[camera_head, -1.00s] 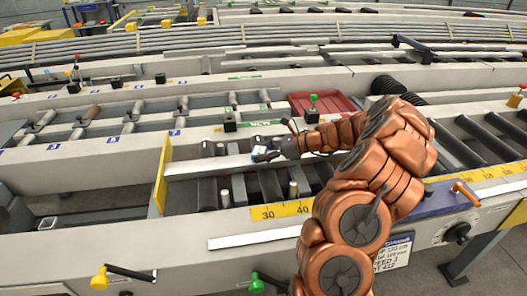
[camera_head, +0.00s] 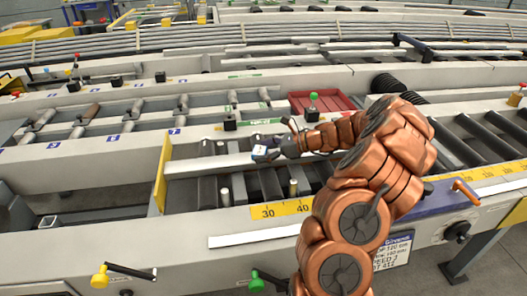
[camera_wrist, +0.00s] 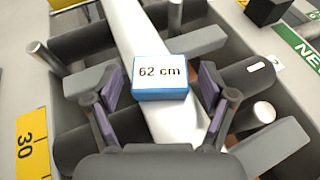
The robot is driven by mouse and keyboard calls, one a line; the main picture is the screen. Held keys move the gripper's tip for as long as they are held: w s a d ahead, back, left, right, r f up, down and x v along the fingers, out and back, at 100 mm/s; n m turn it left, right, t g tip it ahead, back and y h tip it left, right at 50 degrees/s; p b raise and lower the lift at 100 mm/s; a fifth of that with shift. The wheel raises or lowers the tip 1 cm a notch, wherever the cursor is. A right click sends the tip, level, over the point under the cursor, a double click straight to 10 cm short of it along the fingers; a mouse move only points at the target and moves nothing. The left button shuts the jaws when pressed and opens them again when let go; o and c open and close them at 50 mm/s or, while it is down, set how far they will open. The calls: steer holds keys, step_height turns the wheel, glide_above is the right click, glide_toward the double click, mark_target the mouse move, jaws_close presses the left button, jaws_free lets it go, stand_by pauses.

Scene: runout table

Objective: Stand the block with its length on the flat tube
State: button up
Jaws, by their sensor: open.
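The block (camera_wrist: 161,78) is blue with a white face marked "62 cm". In the wrist view it sits over the long pale flat tube (camera_wrist: 133,25) and appears to rest on it, label face visible. My gripper (camera_wrist: 161,92) is open, with one purple-padded finger on each side of the block; gaps show between pads and block. In the head view the block (camera_head: 260,153) is small at the end of my gripper (camera_head: 272,152), above the flat tube (camera_head: 205,164). The block's underside is hidden.
Dark rollers (camera_head: 207,190) lie in the bed around the tube. A yellow plate (camera_head: 162,172) stands at the left, and a yellow scale (camera_head: 280,211) runs along the front rail. A red tray (camera_head: 330,106) and a green-knobbed post (camera_head: 229,120) are behind.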

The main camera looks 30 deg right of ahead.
steer(key=v, duration=1.2)
steer(key=s+a+r+n+g, duration=0.1)
steer(key=s+a+n+g, duration=0.15)
steer(key=a+n, duration=0.45)
steer(key=s+a+r+n+g, duration=0.2)
steer(key=a+g, duration=0.1)
steer(key=a, duration=0.9)
steer(key=s+a+r+n+g, duration=0.1)
steer(key=s+a+n+g, duration=0.3)
steer(key=a, duration=0.5)
steer(key=s+a+f+n+g+h, duration=0.1)
steer(key=s+a+n+g+h, duration=0.1)
steer(key=s+a+n+h, duration=0.55)
steer(key=s+d+f+n+h, duration=0.1)
steer(key=s+d+n, duration=0.1)
steer(key=s, duration=0.5)
steer(key=s+d+f+n+h, duration=0.1)
steer(key=s+d+f+n, duration=0.1)
steer(key=s+n, duration=0.2)
steer(key=s, duration=0.3)
steer(key=shift+s+d+b, duration=0.3)
steer(key=shift+d+b, duration=0.1)
steer(key=shift+n, duration=0.25)
step_height(320, 180, up, 8)
steer(key=p, duration=0.8)
